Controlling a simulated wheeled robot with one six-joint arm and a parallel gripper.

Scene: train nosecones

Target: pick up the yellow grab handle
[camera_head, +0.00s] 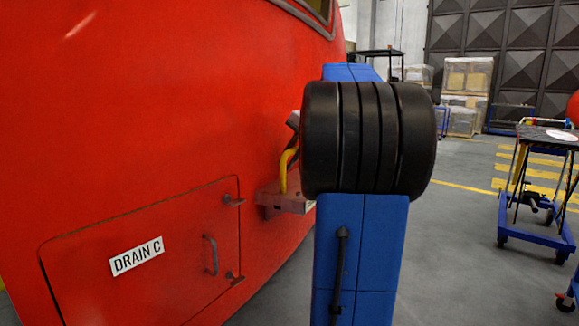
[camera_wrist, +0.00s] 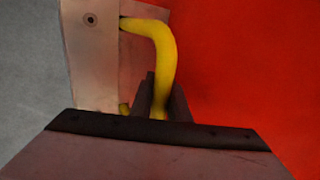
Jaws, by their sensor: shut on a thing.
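The yellow grab handle (camera_head: 285,170) is a bent yellow bar beside the red nosecone. In the head view its lower end meets a dull pink bracket (camera_head: 272,198). In the wrist view the handle (camera_wrist: 162,48) curves from the pale plate of the bracket (camera_wrist: 92,65) down between my fingers. My gripper (camera_wrist: 160,103) is shut on the handle, with one dark finger on each side of the bar. In the head view my gripper (camera_head: 293,124) shows only in part at the handle's upper end, the rest hidden behind my arm. The handle's lower end is partly hidden in the wrist view.
The large red nosecone (camera_head: 130,120) fills the left, with a hatch labelled DRAIN C (camera_head: 137,256) and its small bar handle (camera_head: 210,254). A blue trolley (camera_head: 535,205) stands at the right. Stacked boxes (camera_head: 466,90) stand at the back. Grey floor between is open.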

